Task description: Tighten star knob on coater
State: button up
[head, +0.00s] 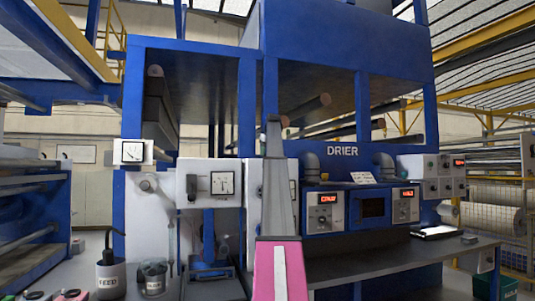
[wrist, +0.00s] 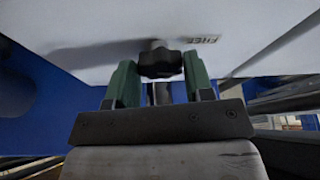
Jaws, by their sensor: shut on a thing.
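The black star knob (wrist: 160,63) shows in the wrist view, on a short stem against a pale panel (wrist: 90,55). My gripper (wrist: 159,70) has its two green fingers on either side of the knob, shut on it. The knob's lobes fill most of the space between the fingertips. In the head view my grey and pink arm stands in front of the blue coater frame (head: 246,110), and I cannot make out the gripper or the held knob there.
A small label (wrist: 207,39), upside down and seemingly reading FREE, is beside the knob. In the head view, a FEED pot (head: 110,280) and a jar (head: 154,281) stand at lower left. The DRIER control boxes (head: 325,211) and a dark bench (head: 400,262) are at right.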

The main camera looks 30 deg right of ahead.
jog(key=m+h, duration=0.1)
jog(key=m, duration=0.2)
jog(key=shift+a+m, duration=0.15)
jog(key=shift+m, duration=0.25)
jog(key=m, duration=0.1)
jog(key=m+h, duration=0.1)
jog(key=m, duration=0.1)
jog(key=shift+w+a+m+g+h, duration=0.1)
jog(key=shift+w+m+g+h, duration=0.05)
jog(key=shift+m+g+h, duration=0.2)
jog(key=m, duration=0.1)
jog(key=m+g+h, duration=0.1)
jog(key=m, duration=0.1)
jog(key=shift+w+a+r+m, duration=0.1)
jog(key=shift+w+m, duration=0.05)
jog(key=shift+m, duration=0.1)
jog(key=shift+m+g+h, duration=0.25)
jog(key=shift+m+g, duration=0.4)
jog(key=shift+m, duration=0.95)
jog(key=o, duration=0.9)
jog(key=v, duration=1)
jog(key=shift+w+a+r, duration=0.1)
jog(key=shift+a+r, duration=0.1)
jog(key=shift+r, duration=0.15)
